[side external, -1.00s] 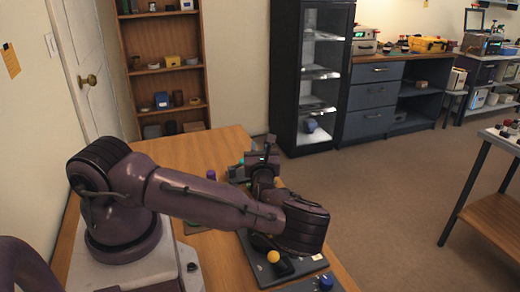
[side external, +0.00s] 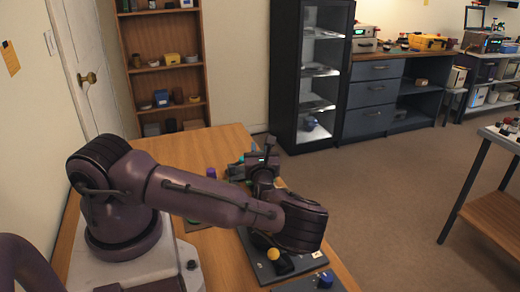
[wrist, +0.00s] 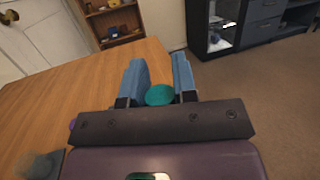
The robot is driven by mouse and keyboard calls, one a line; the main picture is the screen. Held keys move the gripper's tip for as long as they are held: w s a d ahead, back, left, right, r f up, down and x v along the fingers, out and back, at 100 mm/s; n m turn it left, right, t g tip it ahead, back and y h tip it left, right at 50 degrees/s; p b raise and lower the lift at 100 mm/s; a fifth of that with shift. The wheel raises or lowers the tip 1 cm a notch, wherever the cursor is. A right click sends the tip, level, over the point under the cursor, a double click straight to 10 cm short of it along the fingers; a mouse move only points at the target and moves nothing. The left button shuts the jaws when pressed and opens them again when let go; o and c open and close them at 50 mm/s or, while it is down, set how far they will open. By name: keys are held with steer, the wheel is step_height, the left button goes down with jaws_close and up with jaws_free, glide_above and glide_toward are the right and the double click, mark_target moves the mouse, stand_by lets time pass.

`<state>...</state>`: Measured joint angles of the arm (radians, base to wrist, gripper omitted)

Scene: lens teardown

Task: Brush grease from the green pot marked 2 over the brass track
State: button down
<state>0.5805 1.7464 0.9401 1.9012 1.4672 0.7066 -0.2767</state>
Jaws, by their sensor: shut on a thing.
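My gripper (wrist: 158,84) shows blue fingers in the wrist view, closed on a teal round-ended thing (wrist: 160,95). I cannot tell whether this is the brush handle or another part. In the side view my gripper (side external: 240,170) is over the far right part of the wooden table, largely hidden by my wrist. Small teal-green bits show around it there, too small to identify. The pot marked 2 and the brass track cannot be made out in either view.
A dark board (side external: 258,268) with a yellow ball (side external: 273,254) lies on the wooden table (side external: 225,143) near its right edge. A blue knob (side external: 325,280) is in front. A small purple thing (side external: 211,173) stands left of my gripper. The table's far end is clear.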

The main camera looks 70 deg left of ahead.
stand_by(0.4)
step_height(320, 180, up, 7)
stand_by(0.8)
stand_by(0.3)
steer(key=shift+w+d+r+t, duration=0.1)
steer(key=shift+d+r+t, duration=0.1)
steer(key=shift+r+t, duration=0.3)
steer(key=w+d+r+m+t+h, duration=0.2)
steer(key=d+m+t+h, duration=0.2)
steer(key=d, duration=0.9)
steer(key=w+d+r+m+t+h, duration=0.2)
steer(key=d+m+t+h, duration=0.3)
steer(key=d, duration=0.9)
steer(key=shift+r+t+h, duration=0.4)
steer(key=shift+t, duration=0.6)
steer(key=shift+w+a, duration=0.1)
steer(key=shift+a, duration=0.05)
